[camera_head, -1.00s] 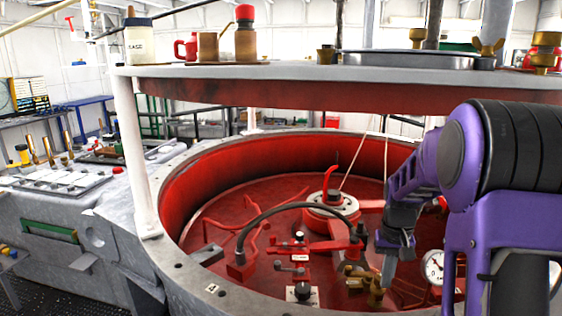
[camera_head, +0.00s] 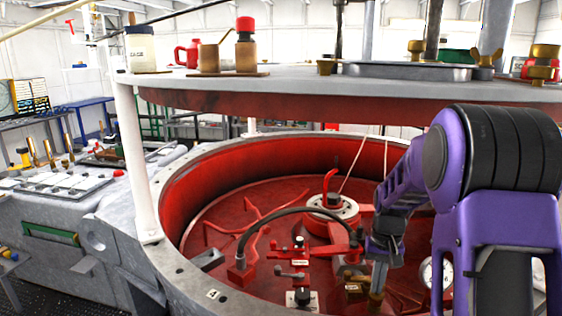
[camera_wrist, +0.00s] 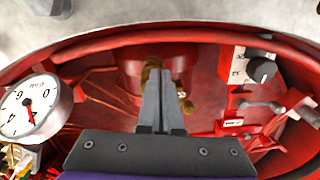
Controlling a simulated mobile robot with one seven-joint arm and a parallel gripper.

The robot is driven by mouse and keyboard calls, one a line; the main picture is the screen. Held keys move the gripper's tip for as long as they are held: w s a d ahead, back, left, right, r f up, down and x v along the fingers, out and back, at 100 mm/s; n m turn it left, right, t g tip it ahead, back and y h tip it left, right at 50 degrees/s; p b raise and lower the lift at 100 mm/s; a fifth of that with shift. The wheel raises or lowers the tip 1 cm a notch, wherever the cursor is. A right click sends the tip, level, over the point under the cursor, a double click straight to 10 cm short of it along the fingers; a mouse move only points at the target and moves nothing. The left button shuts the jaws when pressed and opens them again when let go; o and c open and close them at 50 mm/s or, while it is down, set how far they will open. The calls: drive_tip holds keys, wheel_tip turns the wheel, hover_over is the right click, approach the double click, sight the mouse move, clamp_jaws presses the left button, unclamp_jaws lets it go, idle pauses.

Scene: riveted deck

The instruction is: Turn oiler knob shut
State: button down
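A brass fitting (camera_head: 376,302), which looks like the oiler, stands low in the red basin in the head view. In the wrist view its brass parts (camera_wrist: 186,104) show on both sides of my fingers, and its middle is hidden behind them. My gripper (camera_head: 379,284) points down, with its tips at or just above the brass. In the wrist view my gripper (camera_wrist: 160,72) has its two grey fingers side by side with no clear gap. I cannot tell whether the tips touch the brass or whether a thin part is between them.
A black knob on a pale plate (camera_head: 303,297) sits left of my gripper. A black curved hose (camera_head: 290,212), a red-handled hub (camera_head: 332,207) and a dial gauge (camera_wrist: 36,106) are close by. The basin's rim (camera_head: 175,262) and an upper shelf (camera_head: 300,86) surround the space.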

idle(0.3)
wheel_tip(320, 180, up, 6)
drive_tip(key=p, duration=0.4)
drive_tip(key=shift+s+a+p, duration=0.2)
drive_tip(key=shift+s+p, duration=0.05)
drive_tip(key=shift+p, duration=0.05)
wheel_tip(320, 180, down, 6)
drive_tip(key=m+b, duration=0.6)
drive_tip(key=b, duration=0.1)
drive_tip(key=shift+d+b, duration=0.3)
drive_tip(key=shift+d, duration=0.05)
